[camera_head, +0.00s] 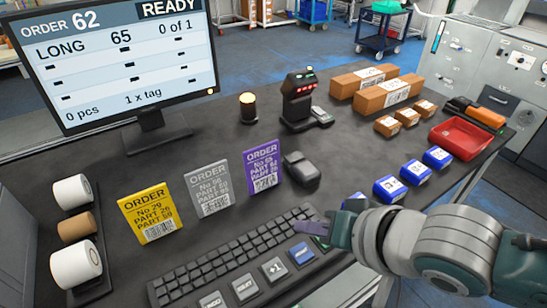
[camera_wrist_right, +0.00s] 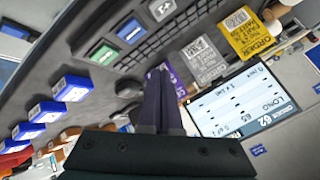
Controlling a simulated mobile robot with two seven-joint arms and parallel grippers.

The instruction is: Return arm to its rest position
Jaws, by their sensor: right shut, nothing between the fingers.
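My right arm comes in from the right in the head view. Its gripper (camera_head: 312,228) is over the right end of the black keyboard (camera_head: 215,262), pointing left. The dark fingers are together and hold nothing; they also show shut in the right wrist view (camera_wrist_right: 158,85). I cannot tell the exact height of the fingertips above the keys. Just behind the gripper lies a black mouse-like device (camera_head: 301,169). Part of a blue box is hidden behind the gripper. My left gripper is not in view.
Yellow (camera_head: 148,212), grey (camera_head: 209,188) and purple (camera_head: 262,167) order cards stand behind the keyboard. A monitor (camera_head: 118,60) reads "ORDER 62" and "READY". A scanner (camera_head: 298,100) stands at the back. Blue boxes (camera_head: 388,188), a red tray (camera_head: 462,138) and brown cartons (camera_head: 390,95) are at right.

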